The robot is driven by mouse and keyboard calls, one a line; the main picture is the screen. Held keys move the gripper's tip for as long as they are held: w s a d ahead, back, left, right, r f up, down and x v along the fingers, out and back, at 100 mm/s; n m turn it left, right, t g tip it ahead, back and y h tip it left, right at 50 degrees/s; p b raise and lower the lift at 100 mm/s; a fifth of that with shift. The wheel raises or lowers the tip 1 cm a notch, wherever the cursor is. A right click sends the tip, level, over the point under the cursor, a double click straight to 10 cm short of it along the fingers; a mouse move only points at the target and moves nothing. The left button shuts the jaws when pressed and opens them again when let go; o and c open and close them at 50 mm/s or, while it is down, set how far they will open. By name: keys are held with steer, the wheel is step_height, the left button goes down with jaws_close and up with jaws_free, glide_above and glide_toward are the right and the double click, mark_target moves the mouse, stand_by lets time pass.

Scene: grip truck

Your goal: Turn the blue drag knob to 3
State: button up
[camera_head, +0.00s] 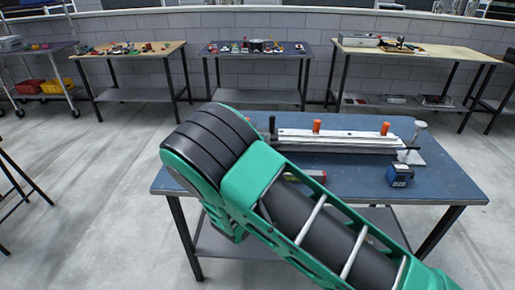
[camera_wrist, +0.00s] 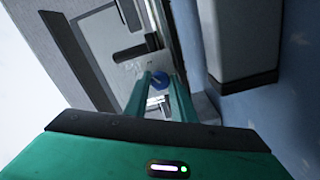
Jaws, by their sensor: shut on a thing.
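The blue drag knob (camera_wrist: 158,82) is a small round blue piece in the middle of the wrist view. It sits on the side of a grey and black device (camera_wrist: 130,52) with pale markings beside the knob. My gripper (camera_wrist: 158,78) has its two green fingers on either side of the knob and is shut on it. The knob's number setting is too small to read. In the head view my green arm hides my gripper and the knob.
The blue-topped table (camera_head: 440,185) holds a long silver rail device (camera_head: 345,138) with orange knobs. A small blue box (camera_head: 399,175) stands at its right. Other workbenches with tools line the back wall. Grey floor is clear between them.

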steer(key=shift+s+f+m, duration=0.1)
steer(key=shift+f+m, duration=0.2)
steer(key=shift+m, duration=0.3)
steer(key=o, duration=0.7)
steer(key=shift+o, duration=0.2)
steer(key=s, duration=1)
steer(key=shift+s+a+r, duration=0.2)
steer(key=shift+s, duration=0.05)
